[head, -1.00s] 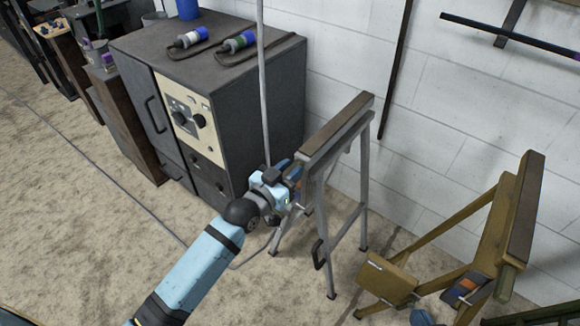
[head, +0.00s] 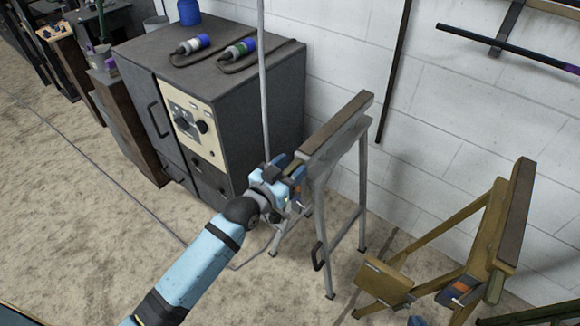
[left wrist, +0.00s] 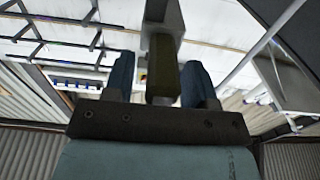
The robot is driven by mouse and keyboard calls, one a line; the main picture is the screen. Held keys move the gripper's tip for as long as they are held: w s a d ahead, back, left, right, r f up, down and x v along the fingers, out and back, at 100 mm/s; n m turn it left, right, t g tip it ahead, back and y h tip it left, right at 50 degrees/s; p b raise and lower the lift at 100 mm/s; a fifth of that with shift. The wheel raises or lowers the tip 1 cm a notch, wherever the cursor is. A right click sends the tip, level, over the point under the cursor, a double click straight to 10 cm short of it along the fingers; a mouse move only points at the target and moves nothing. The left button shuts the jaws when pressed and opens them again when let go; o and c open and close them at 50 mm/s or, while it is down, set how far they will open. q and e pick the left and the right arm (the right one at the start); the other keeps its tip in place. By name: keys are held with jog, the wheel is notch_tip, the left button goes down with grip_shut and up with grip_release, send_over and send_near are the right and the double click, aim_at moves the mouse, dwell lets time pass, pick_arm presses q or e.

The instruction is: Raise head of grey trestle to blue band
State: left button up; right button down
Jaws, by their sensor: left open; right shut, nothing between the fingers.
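The grey trestle (head: 361,196) stands on the floor by the wall, with a brown bar as its head (head: 340,122). My left gripper (head: 293,167) is at the near end of the head. In the left wrist view my left gripper (left wrist: 159,85) is open, its two blue fingers apart on either side of the head's olive end (left wrist: 162,68), with gaps visible. A small orange patch shows beside the fingers in the head view. I cannot make out the blue band.
A dark grey cabinet (head: 250,120) stands close behind my left gripper, with a thin upright pole (head: 263,80) at its front. A yellow-brown trestle (head: 505,215) stands to the right. The white wall (head: 450,100) is behind. Bare floor (head: 90,230) lies at left.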

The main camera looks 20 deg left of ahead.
pick_arm(q)
jog(key=p+v, duration=0.1)
jog(key=v, duration=1.2)
jog(key=shift+s, duration=0.35)
pick_arm(e)
jog(key=shift+s, duration=0.15)
pick_arm(q)
jog(key=shift+a, duration=0.1)
jog(key=s+d+f+n+g+y, duration=0.1)
jog(key=s+d+f+g+y, duration=0.2)
jog(key=s+f+g, duration=0.6)
notch_tip(320, 180, up, 14)
jog(key=s+a+t+p, duration=0.1)
jog(key=s+t+p, duration=0.1)
jog(key=p, duration=2)
jog(key=shift+s+a+t+p, duration=0.15)
jog(key=shift+s+t+p, duration=0.2)
jog(key=shift+t, duration=0.15)
pick_arm(e)
notch_tip(320, 180, up, 16)
jog(key=s+d, duration=0.1)
jog(key=shift+d+h, duration=0.3)
jog(key=shift+r, duration=0.3)
jog(key=shift+f, duration=0.1)
